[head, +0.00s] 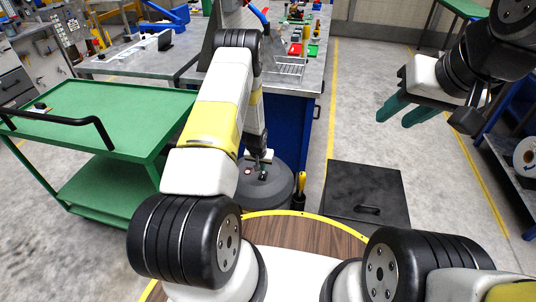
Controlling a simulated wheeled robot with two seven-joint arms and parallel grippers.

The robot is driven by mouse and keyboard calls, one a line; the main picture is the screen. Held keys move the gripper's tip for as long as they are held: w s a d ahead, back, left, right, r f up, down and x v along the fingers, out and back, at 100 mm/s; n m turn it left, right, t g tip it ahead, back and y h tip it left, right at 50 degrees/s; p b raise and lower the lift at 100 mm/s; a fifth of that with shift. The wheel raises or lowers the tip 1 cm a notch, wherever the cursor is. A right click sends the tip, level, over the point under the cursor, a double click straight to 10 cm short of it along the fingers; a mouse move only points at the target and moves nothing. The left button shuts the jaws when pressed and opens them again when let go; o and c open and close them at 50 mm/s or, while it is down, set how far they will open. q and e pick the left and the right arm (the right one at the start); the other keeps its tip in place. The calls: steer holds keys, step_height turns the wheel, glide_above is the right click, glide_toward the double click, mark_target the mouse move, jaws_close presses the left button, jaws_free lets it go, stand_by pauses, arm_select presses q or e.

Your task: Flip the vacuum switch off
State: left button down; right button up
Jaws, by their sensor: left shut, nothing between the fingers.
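The vacuum (284,190) is a dark grey round canister on the floor at the blue bench's end, just beyond my base. My left arm reaches down over it. My left gripper (263,174) is at the canister's top, shut and empty; I cannot tell whether it touches. A small reddish and pale detail shows on the top beside the fingertips. The switch is too small and partly hidden, so its position cannot be told.
A green cart (110,115) stands at the left. A metal workbench (290,75) with trays and tools is behind the vacuum. A black case (367,190) lies on the floor right of the vacuum. A yellow-handled tool (301,185) stands against the vacuum's right side. Floor beyond the case is clear.

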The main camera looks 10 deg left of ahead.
arm_select(q)
steer(key=v, duration=0.9)
steer(key=shift+r, duration=0.3)
steer(key=shift+s, duration=0.15)
